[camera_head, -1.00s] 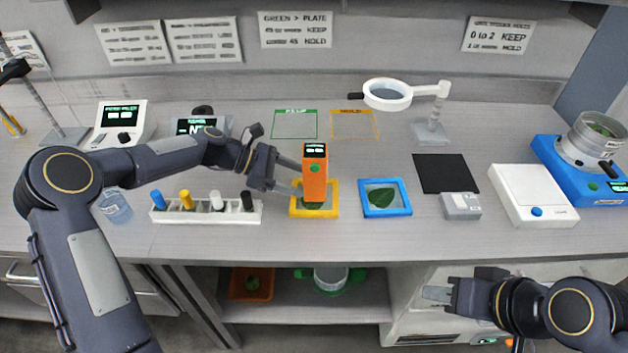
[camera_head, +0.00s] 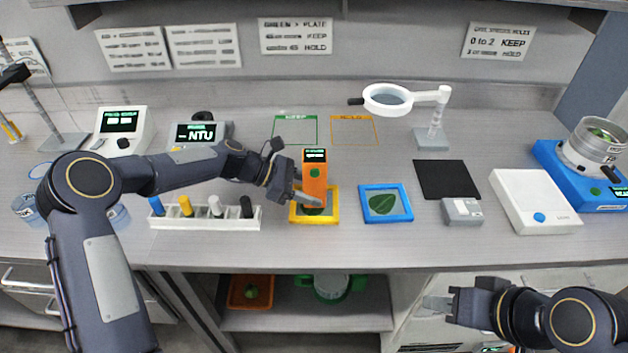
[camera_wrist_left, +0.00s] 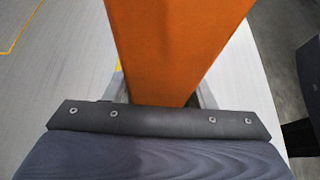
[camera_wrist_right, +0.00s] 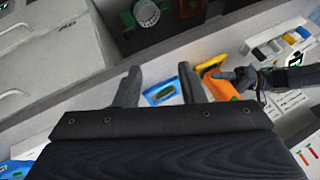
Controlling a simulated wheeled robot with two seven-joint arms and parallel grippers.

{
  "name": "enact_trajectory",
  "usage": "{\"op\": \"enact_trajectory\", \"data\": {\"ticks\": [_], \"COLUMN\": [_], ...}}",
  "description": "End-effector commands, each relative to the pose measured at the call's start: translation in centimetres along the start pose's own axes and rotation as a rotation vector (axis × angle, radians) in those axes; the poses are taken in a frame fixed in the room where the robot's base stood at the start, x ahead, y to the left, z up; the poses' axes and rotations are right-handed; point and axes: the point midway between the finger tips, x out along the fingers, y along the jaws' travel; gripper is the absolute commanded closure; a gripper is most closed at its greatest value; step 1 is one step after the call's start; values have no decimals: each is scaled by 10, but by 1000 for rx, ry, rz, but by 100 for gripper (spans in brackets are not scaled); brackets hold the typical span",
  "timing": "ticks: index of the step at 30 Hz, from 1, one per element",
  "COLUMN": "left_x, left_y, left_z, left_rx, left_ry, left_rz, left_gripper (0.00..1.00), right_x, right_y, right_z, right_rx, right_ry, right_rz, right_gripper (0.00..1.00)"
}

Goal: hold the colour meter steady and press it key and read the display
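The orange colour meter (camera_head: 315,184) stands upright on the leaf in the yellow frame (camera_head: 333,217). Its small dark display (camera_head: 314,155) is lit green near the top, too small to read. A green key (camera_head: 314,172) sits below it. My left gripper (camera_head: 312,199) is around the meter's lower part, one finger across its front; the far finger is hidden. In the left wrist view the meter (camera_wrist_left: 170,45) fills the space between the fingers; I cannot tell whether they grip it. My right gripper (camera_head: 437,303) is open and empty, in front of the bench at the right.
A blue-framed leaf (camera_head: 364,212) lies right of the meter. A rack of coloured pens (camera_head: 240,222) lies left, near my left arm. A small grey device (camera_head: 461,211), a black mat (camera_head: 445,177) and a white scale (camera_head: 536,198) are further right. A magnifier (camera_head: 388,99) stands behind.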

Motion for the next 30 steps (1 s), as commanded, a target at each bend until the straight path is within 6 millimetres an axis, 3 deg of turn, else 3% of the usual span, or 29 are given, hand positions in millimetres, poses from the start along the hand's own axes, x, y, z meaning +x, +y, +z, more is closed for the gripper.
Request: {"op": "enact_trajectory", "data": {"ticks": [2, 9, 30], "left_x": [0, 0, 0], "left_y": [0, 0, 0], "left_z": [0, 0, 0], "left_rx": [0, 0, 0], "left_ry": [0, 0, 0], "left_rz": [0, 0, 0], "left_gripper": [63, 63, 63], "right_x": [0, 0, 0], "right_y": [0, 0, 0], "right_z": [0, 0, 0], "right_rx": [0, 0, 0], "right_ry": [0, 0, 0], "right_rz": [0, 0, 0], "right_gripper": [68, 99, 100]}}
